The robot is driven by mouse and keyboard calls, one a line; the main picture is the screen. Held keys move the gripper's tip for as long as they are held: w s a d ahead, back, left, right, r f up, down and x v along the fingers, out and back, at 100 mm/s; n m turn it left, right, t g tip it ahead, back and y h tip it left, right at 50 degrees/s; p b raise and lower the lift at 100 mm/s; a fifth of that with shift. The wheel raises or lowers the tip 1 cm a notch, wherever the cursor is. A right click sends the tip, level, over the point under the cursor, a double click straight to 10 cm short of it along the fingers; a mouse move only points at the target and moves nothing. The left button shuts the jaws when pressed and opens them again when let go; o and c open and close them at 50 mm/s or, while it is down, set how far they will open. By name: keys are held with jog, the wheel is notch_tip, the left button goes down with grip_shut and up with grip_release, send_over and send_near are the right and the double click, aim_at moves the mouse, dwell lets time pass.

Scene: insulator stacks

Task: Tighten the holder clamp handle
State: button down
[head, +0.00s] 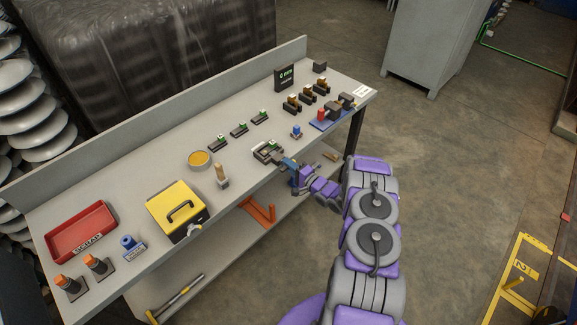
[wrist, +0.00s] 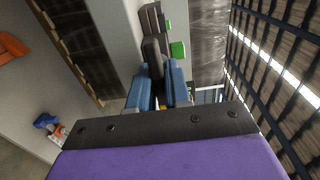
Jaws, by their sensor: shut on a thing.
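The holder (head: 258,153) is a small dark unit with pale and green parts near the table's front edge, right of centre in the head view. My gripper (head: 286,162) reaches it from the right. In the wrist view my two blue fingers (wrist: 158,88) are shut on a dark grey bar, which I take for the clamp handle (wrist: 153,52). A green block (wrist: 177,50) sits just right of the bar. The bar's lower end is hidden between the fingers, and its exact angle is hard to tell.
On the grey table (head: 120,188), similar small dark units (head: 239,129) stand behind the holder. A wooden-topped post (head: 221,175) and a yellow box (head: 177,207) are to the left. A blue base with a red part (head: 321,116) is to the right.

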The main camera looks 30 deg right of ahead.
jog(key=shift+d, duration=0.2)
jog(key=c, duration=1.2)
grip_release()
jog(key=shift+w+d+f, duration=0.1)
jog(key=shift+f, duration=0.05)
jog(key=shift+o, duration=0.2)
jog(key=shift+s, duration=0.3)
jog(key=p+v, duration=0.2)
jog(key=v, duration=1.5)
jog(key=shift+w+d, duration=0.1)
jog(key=shift+d, duration=0.05)
